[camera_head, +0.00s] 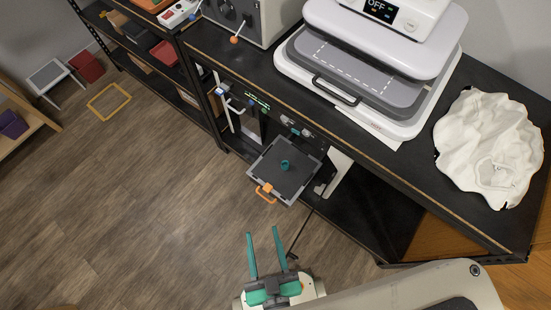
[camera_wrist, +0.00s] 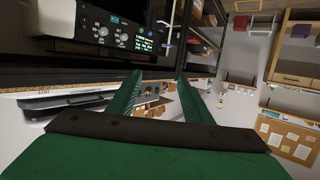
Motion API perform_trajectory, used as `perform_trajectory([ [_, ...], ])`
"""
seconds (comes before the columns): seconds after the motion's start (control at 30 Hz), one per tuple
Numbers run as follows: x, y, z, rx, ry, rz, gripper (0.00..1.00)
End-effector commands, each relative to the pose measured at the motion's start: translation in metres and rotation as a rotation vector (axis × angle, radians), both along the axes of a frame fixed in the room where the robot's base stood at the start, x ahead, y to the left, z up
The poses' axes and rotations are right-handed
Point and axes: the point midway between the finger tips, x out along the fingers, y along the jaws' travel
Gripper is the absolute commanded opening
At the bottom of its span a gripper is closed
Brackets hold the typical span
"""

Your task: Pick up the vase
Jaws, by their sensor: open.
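A small teal object (camera_head: 285,165), which looks like the vase, stands on a dark square plate (camera_head: 266,172) with an orange handle. The plate juts out from the lower shelf level of the black workbench. My gripper (camera_head: 263,231) is below and in front of the plate in the head view, apart from it. Its two teal fingers are spread and nothing is between them. In the wrist view my gripper (camera_wrist: 158,77) also shows open and empty, and I cannot make out the vase there.
The black bench top (camera_head: 265,76) holds a white heat press (camera_head: 375,60) and a crumpled white cloth (camera_head: 489,148). Shelves (camera_head: 130,40) stand at the upper left. The wooden floor (camera_head: 130,200) to the left is mostly clear, with a yellow frame (camera_head: 109,102) lying on it.

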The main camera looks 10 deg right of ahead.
Motion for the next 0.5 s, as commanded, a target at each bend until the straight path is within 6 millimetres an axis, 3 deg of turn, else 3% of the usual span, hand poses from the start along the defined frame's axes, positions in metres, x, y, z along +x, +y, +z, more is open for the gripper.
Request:
perform_trajectory([
  [0.27,0.054,-0.009,-0.103,0.023,0.053,-0.081,0.46],
  [0.5,0.122,-0.028,-0.187,0.037,0.108,-0.149,0.46],
])
